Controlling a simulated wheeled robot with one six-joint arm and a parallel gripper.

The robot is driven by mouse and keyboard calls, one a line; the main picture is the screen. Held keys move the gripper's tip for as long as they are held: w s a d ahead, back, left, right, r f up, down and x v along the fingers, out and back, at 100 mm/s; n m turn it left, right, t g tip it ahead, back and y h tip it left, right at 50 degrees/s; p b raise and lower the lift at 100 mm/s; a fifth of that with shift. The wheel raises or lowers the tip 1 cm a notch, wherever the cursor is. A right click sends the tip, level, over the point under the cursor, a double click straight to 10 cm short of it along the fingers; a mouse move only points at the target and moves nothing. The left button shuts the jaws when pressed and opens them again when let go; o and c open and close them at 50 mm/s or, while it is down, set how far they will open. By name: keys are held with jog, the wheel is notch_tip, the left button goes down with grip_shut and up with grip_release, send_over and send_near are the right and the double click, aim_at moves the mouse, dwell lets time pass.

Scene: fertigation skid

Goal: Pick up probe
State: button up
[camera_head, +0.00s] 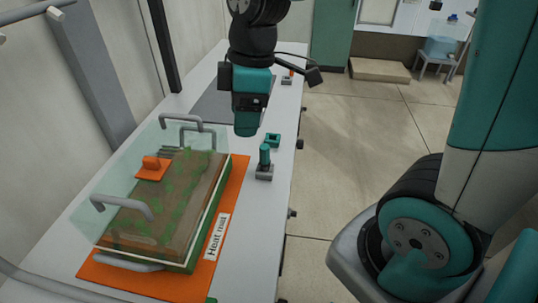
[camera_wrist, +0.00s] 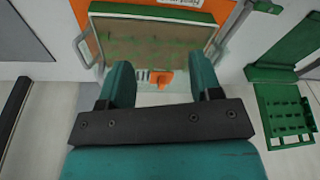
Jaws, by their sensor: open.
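A small teal upright piece (camera_head: 264,155), which looks like the probe, stands in a grey base on the bench, right of the planted tray; I cannot be sure it is the probe. My gripper (camera_head: 246,128) hangs above the bench, a little up and left of this piece and apart from it. In the wrist view my gripper (camera_wrist: 163,72) has its two teal fingers spread, with nothing held. An orange piece (camera_head: 152,168) sits at the planted tray (camera_head: 190,235); an orange piece also shows between the fingers in the wrist view (camera_wrist: 167,79). The teal upright piece is not clear in the wrist view.
The tray, with a clear cover and grey handles, lies on an orange heat mat (camera_head: 226,205). Green racks (camera_wrist: 285,115) show at right in the wrist view.

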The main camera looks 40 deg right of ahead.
aim_at(265, 146)
jog(key=w+d+f+n+h, duration=0.25)
jog(key=w+d+n, duration=0.25)
jog(key=w+d, duration=0.4)
jog(key=shift+g+y, duration=0.25)
jog(key=shift+g, duration=0.05)
jog(key=f, duration=0.8)
jog(key=f+p, duration=0.1)
jog(key=f, duration=0.3)
jog(key=shift+s+d, duration=0.35)
jog(key=shift+d+f+p, duration=0.1)
jog(key=shift+f+p, duration=0.5)
jog(key=shift+f, duration=2.4)
jog(key=c, duration=1)
